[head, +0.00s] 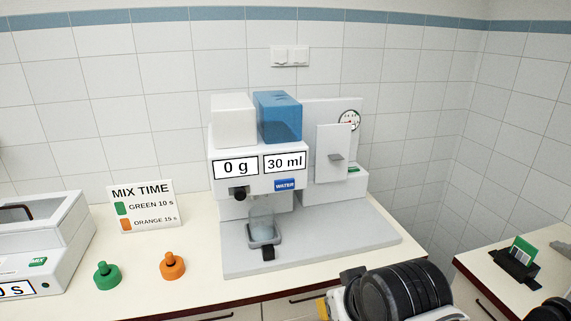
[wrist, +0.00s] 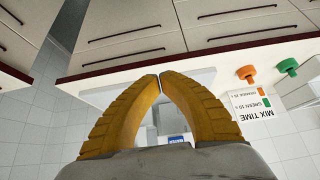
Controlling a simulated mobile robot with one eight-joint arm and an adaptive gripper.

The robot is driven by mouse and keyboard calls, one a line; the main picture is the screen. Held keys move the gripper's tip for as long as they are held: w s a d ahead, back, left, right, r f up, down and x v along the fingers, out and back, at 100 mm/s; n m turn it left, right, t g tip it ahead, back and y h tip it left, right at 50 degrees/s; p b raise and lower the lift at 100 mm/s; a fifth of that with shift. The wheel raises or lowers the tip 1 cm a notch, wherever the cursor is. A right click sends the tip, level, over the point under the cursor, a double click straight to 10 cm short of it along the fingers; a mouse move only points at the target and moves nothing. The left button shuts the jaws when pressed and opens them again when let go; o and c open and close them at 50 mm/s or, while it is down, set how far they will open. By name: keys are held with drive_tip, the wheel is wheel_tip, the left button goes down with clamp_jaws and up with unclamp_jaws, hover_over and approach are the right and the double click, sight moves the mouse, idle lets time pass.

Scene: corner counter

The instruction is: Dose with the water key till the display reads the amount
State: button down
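The dosing machine (head: 255,205) stands on the counter, with a white tank (head: 234,120) and a blue tank (head: 279,117) on top. Its displays read "0 g" (head: 236,168) and "30 ml" (head: 285,162). The blue water key (head: 285,184) is below the ml display; its blue label also shows upside down in the wrist view (wrist: 176,138). A clear bluish cup (head: 262,222) stands under the machine front in a grey holder with a black handle. My gripper (wrist: 160,76) has its yellow fingertips together with nothing between them, apart from the key; the head view shows only a bit of yellow.
A MIX TIME sign (head: 146,206) reads green 10 s, orange 15 s. A green knobbed piece (head: 107,276) and an orange one (head: 172,266) are in front of it. The mixer (head: 40,250) is at left. A gauge (head: 349,122) is at right. A black holder with a green card (head: 523,249) stands on the right counter.

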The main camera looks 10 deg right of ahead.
sight(285, 185)
idle(0.3)
drive_tip(key=w+r+n+t+y+p, duration=0.1)
drive_tip(key=w+p, duration=0.4)
drive_tip(key=w, duration=0.7)
drive_tip(key=w+r+n+t+y+p, duration=0.1)
drive_tip(key=w+n, duration=0.5)
drive_tip(key=w, duration=0.6)
drive_tip(key=shift+a+r+t+y+p, duration=0.3)
drive_tip(key=shift+r+t+p, duration=0.6)
drive_tip(key=shift+p, duration=0.95)
drive_tip(key=shift+r, duration=0.15)
drive_tip(key=w, duration=0.8)
drive_tip(key=shift+w, duration=0.35)
drive_tip(key=shift+w, duration=0.15)
drive_tip(key=shift+w, duration=0.25)
